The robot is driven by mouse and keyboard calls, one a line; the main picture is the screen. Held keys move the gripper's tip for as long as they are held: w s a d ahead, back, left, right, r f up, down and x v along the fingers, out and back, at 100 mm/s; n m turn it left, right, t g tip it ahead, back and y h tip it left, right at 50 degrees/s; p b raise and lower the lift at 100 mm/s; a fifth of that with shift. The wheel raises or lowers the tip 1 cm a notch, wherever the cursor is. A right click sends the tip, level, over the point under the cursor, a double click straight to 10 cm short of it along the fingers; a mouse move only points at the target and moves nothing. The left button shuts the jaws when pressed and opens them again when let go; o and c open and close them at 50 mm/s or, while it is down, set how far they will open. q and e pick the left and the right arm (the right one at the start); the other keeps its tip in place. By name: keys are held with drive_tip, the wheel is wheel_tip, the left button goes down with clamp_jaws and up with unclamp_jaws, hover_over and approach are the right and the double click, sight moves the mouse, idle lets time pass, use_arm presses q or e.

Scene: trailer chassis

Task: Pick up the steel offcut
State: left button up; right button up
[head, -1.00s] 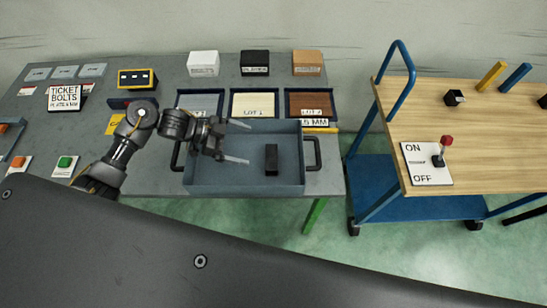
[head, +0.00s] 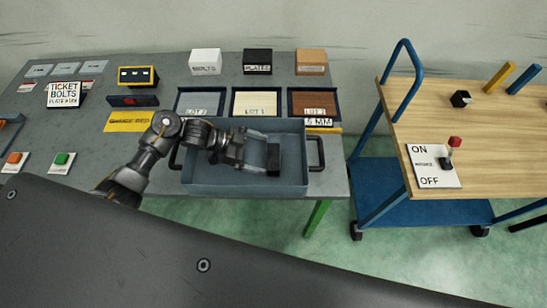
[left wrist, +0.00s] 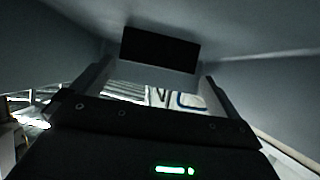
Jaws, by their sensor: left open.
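The dark oblong block, which I take for the steel offcut (head: 273,157), lies in the blue-grey tray (head: 215,188) on the grey bench. My left gripper (head: 264,154) is open inside the tray, its fingers pointing right with their tips close to the block. In the left wrist view the block (left wrist: 160,48) shows as a dark bar just beyond or between the tips of the open fingers (left wrist: 157,76). I cannot tell whether the fingers touch it. My right gripper is not in view.
The tray has walls all round and a handle (head: 318,154) on the right. Behind it stand lot bins (head: 254,88) and small boxes (head: 257,58). A wooden-topped blue cart (head: 500,130) with an ON/OFF switch panel (head: 430,172) stands to the right.

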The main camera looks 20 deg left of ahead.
sight(272, 156)
use_arm(q)
drive_tip(key=p+x, duration=0.1)
drive_tip(key=x, duration=0.3)
drive_tip(key=shift+d+p, duration=0.35)
drive_tip(key=shift+d, duration=0.15)
drive_tip(key=shift+d+f, duration=0.2)
drive_tip(key=c, duration=0.8)
drive_tip(key=shift+r, duration=0.1)
